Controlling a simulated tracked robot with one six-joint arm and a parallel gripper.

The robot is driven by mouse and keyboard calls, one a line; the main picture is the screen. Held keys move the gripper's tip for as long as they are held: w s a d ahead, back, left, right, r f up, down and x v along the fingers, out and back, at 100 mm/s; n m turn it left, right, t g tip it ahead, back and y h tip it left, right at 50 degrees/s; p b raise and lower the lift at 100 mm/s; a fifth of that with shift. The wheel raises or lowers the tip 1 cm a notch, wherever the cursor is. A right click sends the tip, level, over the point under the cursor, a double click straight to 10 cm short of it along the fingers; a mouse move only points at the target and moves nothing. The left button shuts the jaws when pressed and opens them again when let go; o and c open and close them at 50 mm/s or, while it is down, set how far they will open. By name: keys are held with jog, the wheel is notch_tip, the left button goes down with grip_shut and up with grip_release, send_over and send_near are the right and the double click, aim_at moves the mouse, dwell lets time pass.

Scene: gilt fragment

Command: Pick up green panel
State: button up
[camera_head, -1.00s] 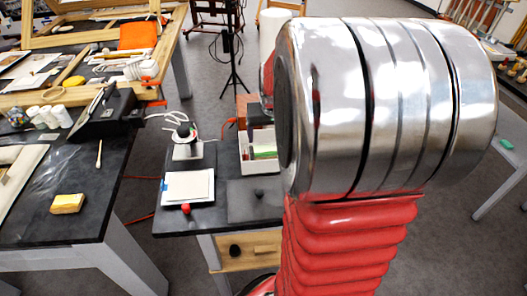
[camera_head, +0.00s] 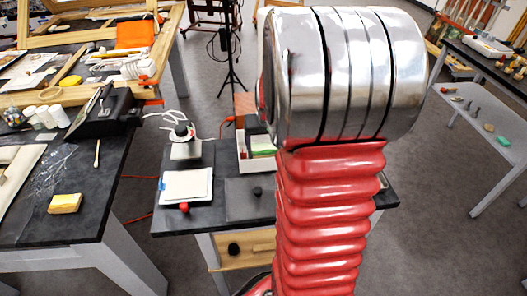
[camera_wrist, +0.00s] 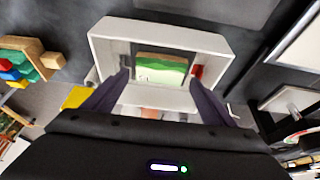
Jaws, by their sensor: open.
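A green panel (camera_wrist: 160,70), with a pale whitish face and a green edge, stands in a white open box (camera_wrist: 105,42) in the wrist view. In the head view the panel (camera_head: 262,143) shows partly in the box (camera_head: 243,160) on the dark table, the rest hidden behind my arm. My gripper (camera_wrist: 160,77) is open and empty, its two dark fingers apart, pointing toward the box with the panel between their tips in the picture. I cannot tell how far the fingertips are from it. The gripper is hidden in the head view.
A small red thing (camera_wrist: 197,71) is in the box at the panel's right. Colored blocks (camera_wrist: 20,68) lie at the wrist view's left. In the head view, a white pad (camera_head: 186,186) and red-topped knob (camera_head: 184,208) are left of the box.

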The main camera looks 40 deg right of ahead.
aim_at(264, 149)
jog(key=shift+x, duration=1.8)
jog(key=c, duration=0.8)
notch_tip(264, 149, up, 10)
jog(key=shift+f, duration=0.1)
